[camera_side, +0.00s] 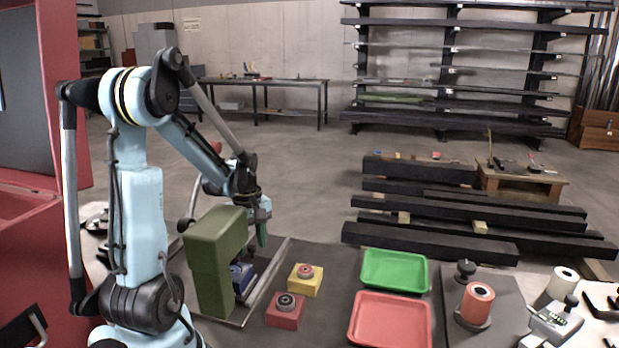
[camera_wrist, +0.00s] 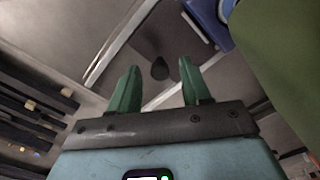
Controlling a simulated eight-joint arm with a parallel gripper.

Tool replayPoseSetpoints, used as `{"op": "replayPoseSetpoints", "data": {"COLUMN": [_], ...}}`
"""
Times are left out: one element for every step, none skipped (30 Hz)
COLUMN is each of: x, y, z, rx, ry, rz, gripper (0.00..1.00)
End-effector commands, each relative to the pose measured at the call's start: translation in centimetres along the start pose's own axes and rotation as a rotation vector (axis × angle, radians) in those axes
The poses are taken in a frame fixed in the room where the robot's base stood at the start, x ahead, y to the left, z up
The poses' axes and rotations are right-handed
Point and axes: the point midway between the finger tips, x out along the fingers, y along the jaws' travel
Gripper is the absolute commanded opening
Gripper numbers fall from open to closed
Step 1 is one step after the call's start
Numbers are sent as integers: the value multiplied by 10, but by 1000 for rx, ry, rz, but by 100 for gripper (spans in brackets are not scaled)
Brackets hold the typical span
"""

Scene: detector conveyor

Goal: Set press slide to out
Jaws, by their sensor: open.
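The press shows as an olive-green C-shaped body (camera_side: 208,275) at the middle left of the side view. Its green side also fills the right of the wrist view (camera_wrist: 285,50). A blue block (camera_side: 240,273) sits under its overhang, and a blue part shows at the top right of the wrist view (camera_wrist: 209,22). My gripper (camera_side: 263,232) has green fingers and is open beside the press's upper right. In the wrist view my gripper (camera_wrist: 157,85) has nothing between its fingers. A dark rounded knob (camera_wrist: 160,69) lies beyond the fingertips. I cannot tell the slide's position.
Metal-edged rails (camera_side: 268,287) run beside the press. A yellow block (camera_side: 305,281) and a red block (camera_side: 285,311) with round tops stand right of it. Green (camera_side: 395,288) and red trays (camera_side: 390,340) lie farther right. Black beams (camera_side: 430,237) lie behind.

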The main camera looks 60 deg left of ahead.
Motion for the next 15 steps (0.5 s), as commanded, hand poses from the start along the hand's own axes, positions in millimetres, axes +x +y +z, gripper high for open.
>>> {"op": "replayPoseSetpoints", "data": {"x": [0, 0, 0, 0, 0, 0, 0, 0, 0, 0, 0, 0, 0, 0, 0], "y": [0, 0, 0, 0, 0, 0, 0, 0, 0, 0, 0, 0, 0, 0, 0], "z": [0, 0, 0, 0, 0, 0, 0, 0, 0, 0, 0, 0, 0, 0, 0], "rx": [0, 0, 0, 0, 0, 0, 0, 0, 0, 0, 0, 0, 0, 0, 0], "ry": [0, 0, 0, 0, 0, 0, 0, 0, 0, 0, 0, 0, 0, 0, 0], "rz": [0, 0, 0, 0, 0, 0, 0, 0, 0, 0, 0, 0, 0, 0, 0], "gripper": [48, 48, 48, 48, 46, 40, 36, 31, 25, 20, 16, 9, 5, 0, 0]}}
